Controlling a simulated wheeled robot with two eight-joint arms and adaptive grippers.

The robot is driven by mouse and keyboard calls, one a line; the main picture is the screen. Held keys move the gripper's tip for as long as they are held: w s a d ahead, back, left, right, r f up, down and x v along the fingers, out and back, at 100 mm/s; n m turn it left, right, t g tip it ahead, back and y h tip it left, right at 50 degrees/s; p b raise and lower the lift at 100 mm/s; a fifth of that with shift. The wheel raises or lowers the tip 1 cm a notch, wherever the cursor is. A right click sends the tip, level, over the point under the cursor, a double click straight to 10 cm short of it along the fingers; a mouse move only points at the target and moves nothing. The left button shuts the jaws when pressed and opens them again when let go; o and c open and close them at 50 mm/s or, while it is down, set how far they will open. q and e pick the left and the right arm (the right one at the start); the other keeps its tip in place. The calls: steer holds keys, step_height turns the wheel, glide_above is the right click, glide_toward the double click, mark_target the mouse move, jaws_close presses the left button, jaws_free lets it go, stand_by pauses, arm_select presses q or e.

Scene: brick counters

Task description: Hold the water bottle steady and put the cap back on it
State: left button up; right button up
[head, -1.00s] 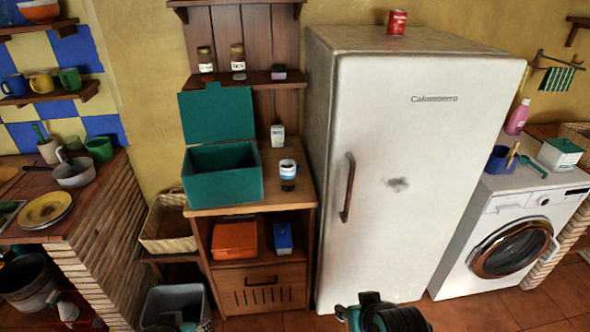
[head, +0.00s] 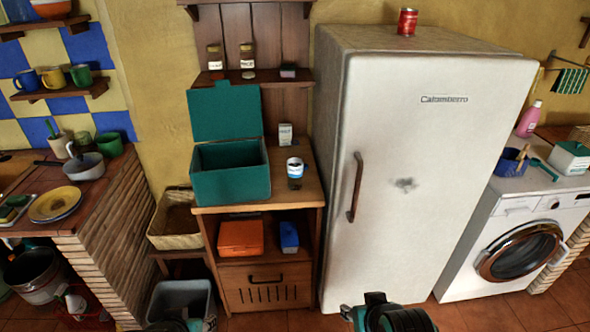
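No thing in the head view is clearly a water bottle with an open neck, and I cannot make out a loose cap. A small container with a white and blue band (head: 295,168) stands upright on the wooden cabinet, right of the teal box; whether it is a bottle is too small to tell. A pink bottle (head: 529,119) stands at the back of the washing machine. Only dark and teal parts of my arms show at the bottom edge; neither gripper's fingers are in view.

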arm_select(q)
step_height(320, 180, up, 15)
steer(key=p, duration=1.5)
arm_select(e)
step_height(320, 180, up, 15)
arm_select(q)
steer(key=shift+c, duration=0.5)
arm_select(e)
steer(key=shift+c, duration=0.5)
arm_select(q)
steer(key=shift+c, duration=0.2)
arm_select(e)
steer(key=shift+w, duration=0.1)
steer(key=shift+c, duration=0.2)
